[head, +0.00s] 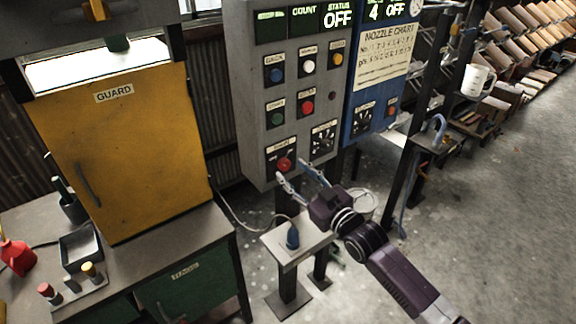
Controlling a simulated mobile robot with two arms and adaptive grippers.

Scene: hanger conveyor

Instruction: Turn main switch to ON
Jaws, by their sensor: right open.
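A grey control panel (250,110) stands in the middle of the head view. Its display reads STATUS OFF. A red rotary switch (284,164) sits on a dark plate at the panel's lower left, under a small label too blurred to read for sure. It looks like the main switch; its exact turn position cannot be told. My right gripper (291,171) is open, its two fingers spread just below and right of the red switch. It holds nothing, and contact with the switch cannot be told. My left gripper is not in view.
Several coloured buttons and a dial (322,139) are on the same panel. A blue panel (363,121) with a nozzle chart adjoins at right. A small stand (290,246) with a blue plug is below. A yellow guard door (120,150) is at left.

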